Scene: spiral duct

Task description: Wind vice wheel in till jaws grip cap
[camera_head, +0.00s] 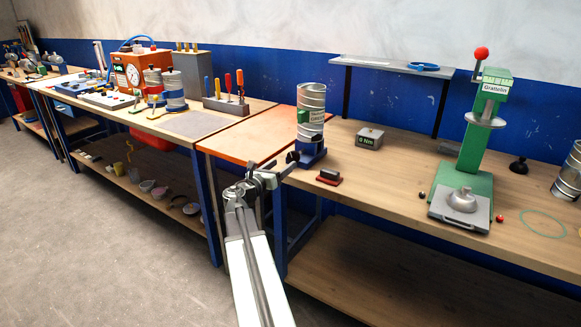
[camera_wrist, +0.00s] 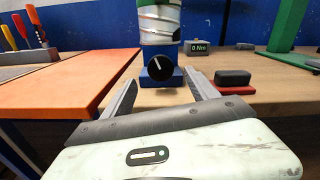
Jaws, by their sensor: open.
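The vice (camera_head: 312,158) is a blue block near the front edge of the right bench. A ribbed silver duct piece (camera_head: 312,100) stands upright in it; I cannot tell a separate cap or the jaws. The vice's black wheel (camera_wrist: 160,68), with a white mark, faces me in the wrist view; in the head view the wheel (camera_head: 293,157) is small and dark. My gripper (camera_head: 272,172) is open and empty, just in front of the wheel. In the wrist view my gripper's (camera_wrist: 163,88) fingers lie left and right of the wheel, which appears beyond their tips.
A red and black block (camera_head: 329,177) lies right of the vice, and a grey box reading 0 Nm (camera_head: 369,138) stands behind it. A green press (camera_head: 475,150) stands farther right. An orange bench top (camera_head: 250,137) adjoins on the left.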

